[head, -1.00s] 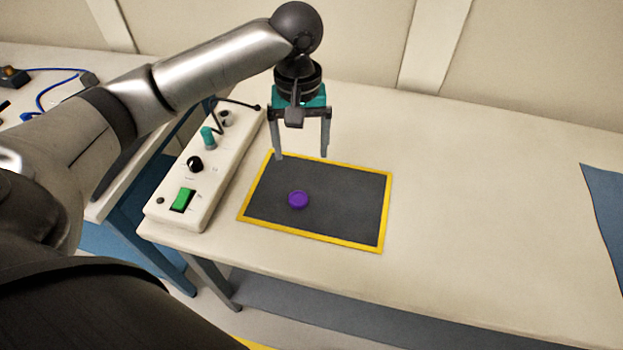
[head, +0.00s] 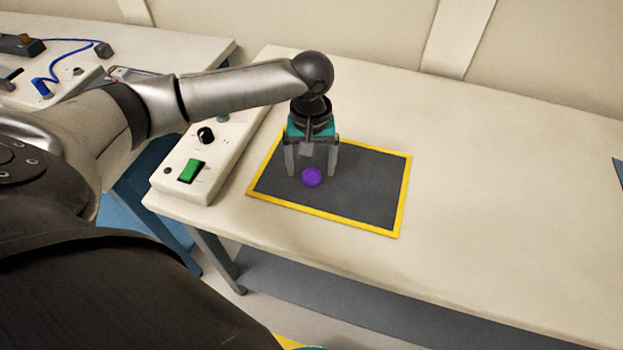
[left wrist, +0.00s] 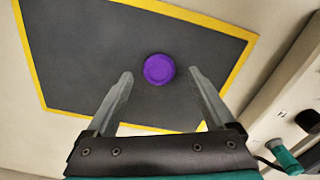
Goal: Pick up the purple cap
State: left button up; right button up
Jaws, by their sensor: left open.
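The purple cap (head: 312,177) is a small round disc lying on the dark grey mat (head: 365,205) with a yellow border. It also shows in the left wrist view (left wrist: 159,69), a little beyond the fingertips and roughly centred between their lines. My left gripper (head: 312,174) is open and points down over the mat, with one finger on either side of the cap in the head view. Its fingers (left wrist: 160,75) are apart and empty in the left wrist view. I cannot tell their exact height above the mat. My right gripper is not in view.
A control box (head: 192,185) with a green switch and black knob stands left of the mat, close to my left arm. Another bench with a blue cable (head: 75,42) is at far left.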

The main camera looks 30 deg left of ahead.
pick_arm(q)
jog(key=shift+f, duration=0.9)
grip_shut()
